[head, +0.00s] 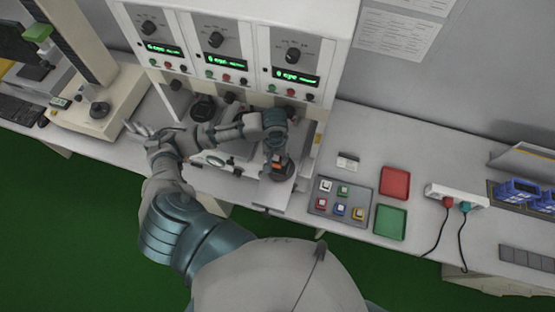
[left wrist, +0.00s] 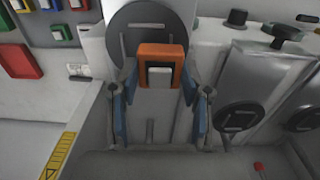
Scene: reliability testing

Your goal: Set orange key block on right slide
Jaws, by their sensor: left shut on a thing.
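The orange key block (head: 277,158) has a pale square key on its face. It also shows in the left wrist view (left wrist: 162,62), between the blue-padded fingers. My left gripper (left wrist: 160,100) is shut on it. In the head view my left gripper (head: 278,160) is over the right slide (head: 272,194), which sticks out under the right-hand panel. A dark round slotted disc (left wrist: 150,20) shows just behind the block. I cannot tell whether the block touches the disc. My right gripper is not in view.
A grey tray (head: 318,208) with several coloured key blocks lies right of the slide. A red tray (head: 395,183) and a green tray (head: 390,222) lie beyond it. Another slide disc (left wrist: 238,117) is close by. The control cabinet (head: 240,20) stands behind.

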